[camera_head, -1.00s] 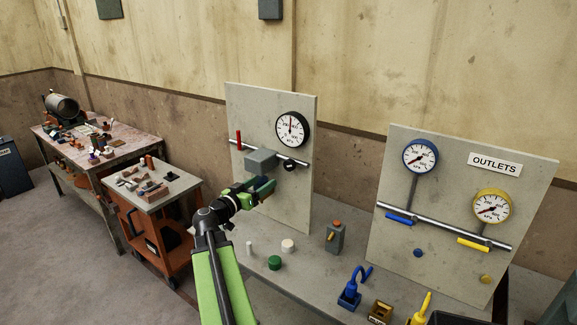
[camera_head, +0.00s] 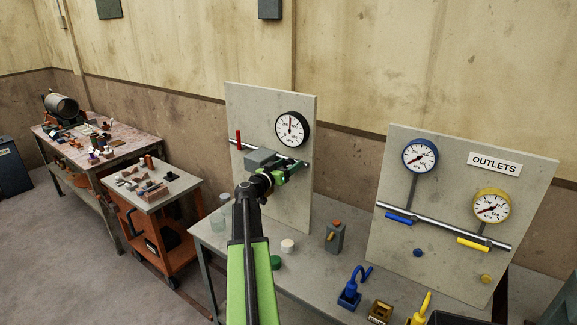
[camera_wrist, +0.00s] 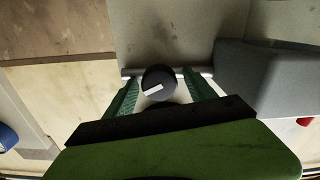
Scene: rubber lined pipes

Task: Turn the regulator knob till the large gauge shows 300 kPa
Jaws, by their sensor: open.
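The large white-faced gauge (camera_head: 292,130) hangs on the left grey panel (camera_head: 255,105). Its needle points about straight up; the numbers are too small to read. The regulator knob, a round black knob with a white mark, shows in the wrist view (camera_wrist: 159,78) on a metal pipe. In the head view my gripper hides the knob. My gripper (camera_head: 292,170) is open below the gauge. In the wrist view its green fingers (camera_wrist: 160,88) stand on either side of the knob, with a gap visible on the left; contact on the right is unclear.
A grey box (camera_head: 260,158) sits on the pipe left of my gripper, with a red lever (camera_head: 239,140) beyond it. The outlets panel (camera_head: 540,190) with blue and yellow gauges stands at right. Small items, including a green cylinder (camera_head: 276,262), stand on the bench below.

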